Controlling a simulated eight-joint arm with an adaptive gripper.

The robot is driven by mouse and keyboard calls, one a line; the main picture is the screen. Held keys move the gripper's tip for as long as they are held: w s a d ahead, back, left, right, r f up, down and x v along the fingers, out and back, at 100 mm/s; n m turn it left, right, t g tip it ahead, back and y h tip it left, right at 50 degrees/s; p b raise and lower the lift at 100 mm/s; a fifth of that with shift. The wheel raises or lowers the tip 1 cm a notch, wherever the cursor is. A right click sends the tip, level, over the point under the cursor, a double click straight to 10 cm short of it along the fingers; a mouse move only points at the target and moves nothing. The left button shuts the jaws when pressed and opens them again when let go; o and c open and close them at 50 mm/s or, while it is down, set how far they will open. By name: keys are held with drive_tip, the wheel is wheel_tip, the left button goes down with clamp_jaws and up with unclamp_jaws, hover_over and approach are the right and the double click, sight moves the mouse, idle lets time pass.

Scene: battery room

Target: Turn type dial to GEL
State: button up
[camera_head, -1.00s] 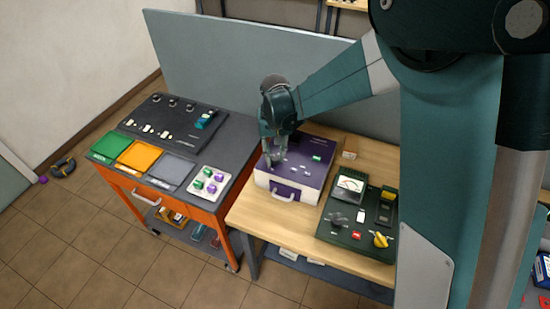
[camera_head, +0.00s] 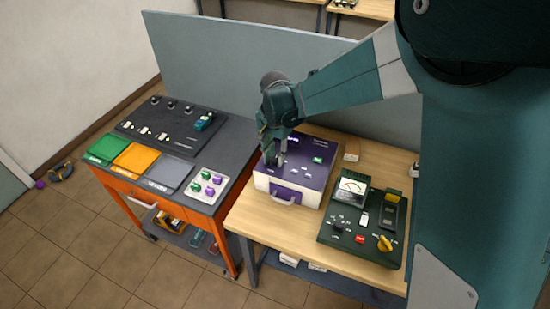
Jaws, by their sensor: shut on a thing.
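A purple-topped box with white sides (camera_head: 312,176) stands on the wooden table, with a handle at its front, small white labels and a green display on top. My gripper (camera_head: 274,161) points down at the left part of this top. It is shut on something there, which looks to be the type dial. My fingers hide the dial, so I cannot read its pointer or which label it faces.
A dark green tester (camera_head: 370,218) with a meter, a dark knob and a yellow knob (camera_head: 384,243) stands at right. An orange cart (camera_head: 233,215) at left holds coloured trays and a white tray with small green and purple pieces. A grey partition (camera_head: 230,65) stands behind.

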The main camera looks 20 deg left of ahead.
sight(275, 159)
idle(0.3)
drive_tip(key=o, duration=0.9)
drive_tip(key=shift+r, duration=0.1)
wheel_tip(275, 159, up, 12)
idle(0.3)
idle(0.5)
